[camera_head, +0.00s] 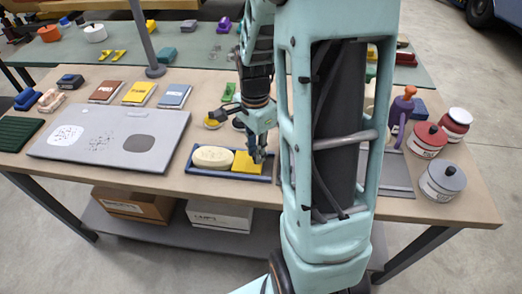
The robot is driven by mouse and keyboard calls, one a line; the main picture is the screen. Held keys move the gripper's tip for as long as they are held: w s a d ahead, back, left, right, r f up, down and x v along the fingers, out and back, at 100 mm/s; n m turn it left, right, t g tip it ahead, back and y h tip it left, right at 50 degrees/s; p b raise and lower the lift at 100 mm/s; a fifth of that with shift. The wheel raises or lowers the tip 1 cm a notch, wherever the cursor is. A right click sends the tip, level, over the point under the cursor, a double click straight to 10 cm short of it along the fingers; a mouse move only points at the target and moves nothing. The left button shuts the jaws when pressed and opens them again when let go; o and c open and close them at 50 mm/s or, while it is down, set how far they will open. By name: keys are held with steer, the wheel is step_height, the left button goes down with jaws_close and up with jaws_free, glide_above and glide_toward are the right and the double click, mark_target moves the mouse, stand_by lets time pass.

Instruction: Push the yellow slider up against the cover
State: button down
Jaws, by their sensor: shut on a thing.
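A shallow blue tray (228,175) lies near the front edge of the table. In its left part sits a cream oval block (212,157), which may be the cover; I cannot tell for sure. The yellow slider (243,165) is a flat block in the tray, just right of the cream block. Any gap between the two is too small to tell. My gripper (257,157) points down over the right part of the slider, with its fingers shut on it. The fingers and my arm hide part of the slider and the tray's right end.
Lidded pots (442,180) and a purple-and-orange item (400,108) stand at the right. My arm hides the middle right.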

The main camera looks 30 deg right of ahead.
steer(key=shift+w, duration=0.1)
steer(key=c, duration=1.8)
jaws_free()
steer(key=shift+o, duration=0.2)
steer(key=shift+r, duration=0.15)
step_height(320, 180, up, 12)
